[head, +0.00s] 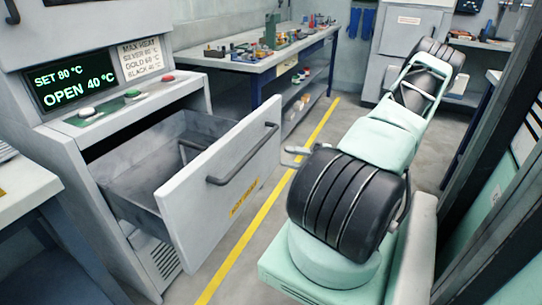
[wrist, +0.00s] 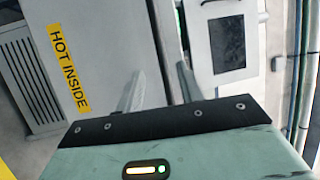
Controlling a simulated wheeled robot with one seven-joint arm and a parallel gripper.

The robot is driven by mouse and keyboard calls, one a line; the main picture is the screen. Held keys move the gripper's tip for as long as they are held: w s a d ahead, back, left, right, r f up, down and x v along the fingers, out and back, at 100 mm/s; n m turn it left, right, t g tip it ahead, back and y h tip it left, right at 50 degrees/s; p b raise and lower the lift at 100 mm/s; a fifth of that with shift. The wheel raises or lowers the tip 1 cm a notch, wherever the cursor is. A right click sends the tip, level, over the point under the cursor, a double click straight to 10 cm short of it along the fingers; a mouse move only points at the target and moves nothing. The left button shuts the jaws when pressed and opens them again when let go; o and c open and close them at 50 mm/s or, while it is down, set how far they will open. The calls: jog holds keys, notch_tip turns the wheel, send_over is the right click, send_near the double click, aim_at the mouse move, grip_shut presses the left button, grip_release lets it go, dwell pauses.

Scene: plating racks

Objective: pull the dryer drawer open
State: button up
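The dryer drawer (head: 150,172) is pulled well out of the dryer, with its tray open to view. Its front panel (head: 220,185) carries a dark bar handle (head: 243,155). The dryer display (head: 75,82) reads OPEN 40 °C, SET 80 °C. My gripper (head: 291,152) is just to the right of the drawer front, apart from the handle and partly hidden behind my arm. In the wrist view my gripper's two fingers (wrist: 160,88) stand apart with nothing seen between them. The yellow HOT INSIDE label (wrist: 69,69) is left of them; the handle cannot be made out there.
A workbench (head: 262,62) with small parts stands behind the drawer. A yellow floor line (head: 262,215) runs past the drawer front. A pale table (head: 22,190) is at the left edge, and a dark upright frame (head: 490,150) is on the right.

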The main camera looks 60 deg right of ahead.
jog(key=v, duration=0.6)
jog(key=shift+s, duration=0.15)
dwell(0.4)
